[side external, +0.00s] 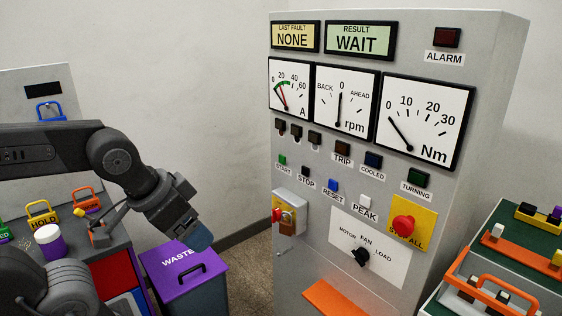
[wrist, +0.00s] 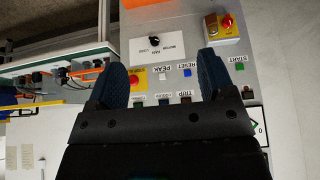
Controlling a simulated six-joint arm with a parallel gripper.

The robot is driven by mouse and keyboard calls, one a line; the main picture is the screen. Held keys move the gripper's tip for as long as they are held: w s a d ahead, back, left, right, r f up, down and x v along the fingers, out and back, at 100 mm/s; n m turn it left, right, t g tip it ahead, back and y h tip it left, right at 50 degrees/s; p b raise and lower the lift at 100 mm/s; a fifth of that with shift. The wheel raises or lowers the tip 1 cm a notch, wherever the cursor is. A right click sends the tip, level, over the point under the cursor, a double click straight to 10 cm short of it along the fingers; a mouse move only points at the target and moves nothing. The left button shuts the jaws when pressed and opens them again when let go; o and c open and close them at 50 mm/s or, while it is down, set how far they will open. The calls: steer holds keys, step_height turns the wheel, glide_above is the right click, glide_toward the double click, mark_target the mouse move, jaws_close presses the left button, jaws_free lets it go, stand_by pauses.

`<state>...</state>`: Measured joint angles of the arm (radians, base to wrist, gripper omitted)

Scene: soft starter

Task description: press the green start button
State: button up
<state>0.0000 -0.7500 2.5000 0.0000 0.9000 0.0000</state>
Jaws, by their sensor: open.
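The green start button (side external: 282,159) is a small square on the grey cabinet front (side external: 262,290), above its START label, at the left end of a row of buttons. In the wrist view the green button (wrist: 239,67) shows to the right of my gripper's right finger. My gripper (side external: 200,238) is left of the cabinet and lower than the button, apart from it. In the wrist view my gripper (wrist: 161,75) has its two dark blue fingers spread wide with nothing between them but the panel beyond.
A black STOP button (side external: 305,171) and a blue RESET button (side external: 333,185) sit to the right of START. Below it a box with a red switch (side external: 279,213) juts out. A red STOP ALL knob (side external: 403,225) is further right. A purple WASTE bin (side external: 165,275) stands left.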

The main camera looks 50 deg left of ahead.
jaws_close()
stand_by(0.5)
stand_by(1.0)
